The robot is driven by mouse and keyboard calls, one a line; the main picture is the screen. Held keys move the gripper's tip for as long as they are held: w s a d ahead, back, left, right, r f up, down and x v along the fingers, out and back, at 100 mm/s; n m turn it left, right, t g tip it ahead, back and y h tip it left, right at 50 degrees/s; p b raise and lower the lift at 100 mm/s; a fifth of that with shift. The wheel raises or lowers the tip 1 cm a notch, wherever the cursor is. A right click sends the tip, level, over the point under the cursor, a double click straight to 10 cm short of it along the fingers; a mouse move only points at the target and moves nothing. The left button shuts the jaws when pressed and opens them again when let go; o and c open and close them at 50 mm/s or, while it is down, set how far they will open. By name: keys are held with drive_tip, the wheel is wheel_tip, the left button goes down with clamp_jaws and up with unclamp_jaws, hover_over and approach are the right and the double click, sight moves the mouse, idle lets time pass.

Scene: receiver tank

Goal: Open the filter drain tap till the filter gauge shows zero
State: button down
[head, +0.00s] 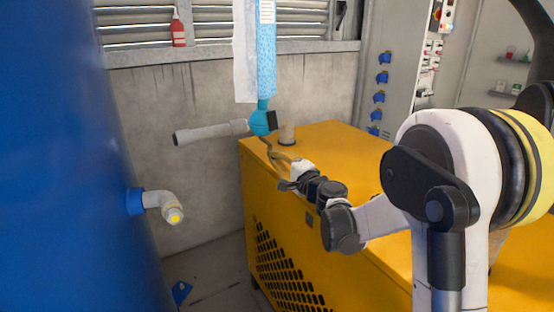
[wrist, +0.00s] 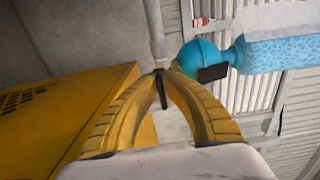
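The filter (head: 266,55) is a light-blue patterned column with a teal round bowl (head: 260,122) at its lower end. The bowl also shows in the wrist view (wrist: 200,58). A black square part (head: 271,120), perhaps the gauge seen from the side or back, sits on the bowl; no dial or reading shows. My gripper (head: 270,146) is just below the bowl. In the wrist view, its yellow ribbed fingers (wrist: 164,73) come together on a thin dark lever (wrist: 162,92), apparently the drain tap's handle, beside a grey pipe end. The tap's body is mostly hidden.
A grey pipe (head: 210,132) sticks out left of the bowl. A yellow cabinet (head: 330,150) with a short stub on top stands below and right. A blue tank (head: 60,160) with an elbow outlet (head: 166,205) fills the left. A louvred wall is behind.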

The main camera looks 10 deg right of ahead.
drive_tip(key=c, duration=1.5)
unclamp_jaws()
drive_tip(key=shift+c, duration=0.2)
drive_tip(key=v, duration=1.2)
